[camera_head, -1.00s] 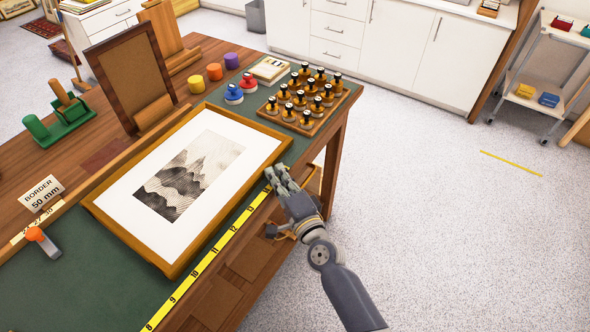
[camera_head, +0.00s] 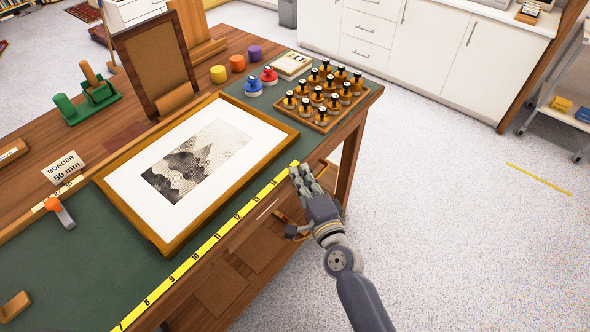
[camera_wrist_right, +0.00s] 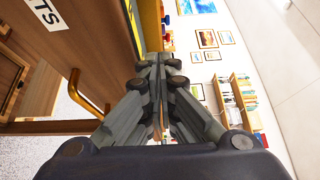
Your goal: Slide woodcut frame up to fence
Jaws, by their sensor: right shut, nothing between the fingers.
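The woodcut frame (camera_head: 216,228), a wooden frame around a white mount and a dark mountain print, lies flat on the green mat (camera_head: 90,250). A wooden strip with a piece of yellow scale (camera_head: 70,184), seemingly the fence, runs along the mat's left side; the frame's left corner is close to it, and I cannot tell if they touch. My right gripper (camera_head: 299,171) is shut and empty at the table's near right edge, a little apart from the frame. Its closed fingers also show in the right wrist view (camera_wrist_right: 160,62). My left gripper is out of view.
An orange-knobbed stop (camera_head: 62,214) and a "BORDER 50 mm" sign (camera_head: 63,167) stand at the left. A rack of small bottles (camera_head: 320,119), red and blue knobbed tools and an upright frame (camera_head: 155,62) stand behind. A yellow ruler (camera_head: 215,239) lines the near edge.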

